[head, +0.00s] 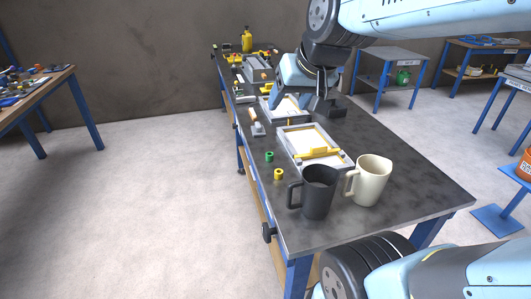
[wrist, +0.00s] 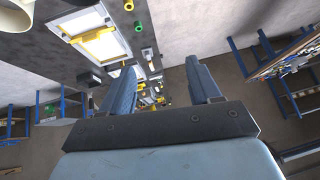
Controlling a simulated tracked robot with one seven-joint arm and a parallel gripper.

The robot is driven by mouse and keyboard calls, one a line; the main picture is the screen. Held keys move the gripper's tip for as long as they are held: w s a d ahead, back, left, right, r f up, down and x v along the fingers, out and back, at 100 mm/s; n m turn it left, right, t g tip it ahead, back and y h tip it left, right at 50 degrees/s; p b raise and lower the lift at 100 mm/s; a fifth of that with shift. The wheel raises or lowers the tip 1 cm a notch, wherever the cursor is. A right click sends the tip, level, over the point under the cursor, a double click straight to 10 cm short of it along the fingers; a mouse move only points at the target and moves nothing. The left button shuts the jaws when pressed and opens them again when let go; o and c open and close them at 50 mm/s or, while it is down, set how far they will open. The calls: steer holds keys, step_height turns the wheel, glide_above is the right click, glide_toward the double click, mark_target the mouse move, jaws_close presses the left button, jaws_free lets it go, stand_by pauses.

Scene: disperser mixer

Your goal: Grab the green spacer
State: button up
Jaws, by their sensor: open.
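The green spacer (head: 269,156) is a small ring standing on the dark bench top near its left edge. It also shows in the wrist view (wrist: 138,27), above and left of the space between the fingers. My gripper (head: 289,101) is over the bench, farther back than the green spacer and apart from it. In the wrist view my gripper (wrist: 161,68) has its two blue-grey fingers wide apart with nothing held between them. In the head view the fingertips are partly hard to make out against the trays.
A yellow spacer (head: 278,174) stands just in front of the green one. A framed tray (head: 297,166) with a yellow bar lies to its right. A black mug (head: 317,192) and a cream mug (head: 370,180) stand nearer the front.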

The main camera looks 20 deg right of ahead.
steer(key=w+a+f+m+t, duration=0.2)
steer(key=w+a, duration=0.1)
steer(key=w, duration=0.7)
steer(key=w+a+f+m+t+h, duration=0.1)
steer(key=w+a+m+t, duration=0.15)
steer(key=w, duration=0.65)
steer(key=w+a+f+m+t, duration=0.15)
steer(key=w+a, duration=0.25)
steer(key=w, duration=0.6)
steer(key=m+g+h, duration=0.8)
steer(key=h, duration=0.5)
glide_toward(267, 155)
steer(key=x, duration=0.3)
steer(key=w+x, duration=0.1)
steer(key=x, duration=0.2)
steer(key=shift+a+r, duration=0.1)
steer(key=shift+a, duration=0.1)
steer(key=shift+s+x, duration=0.2)
steer(key=shift+x, duration=1.15)
steer(key=shift+s+x, duration=0.2)
steer(key=shift+x, duration=1.1)
steer(key=shift+d, duration=0.1)
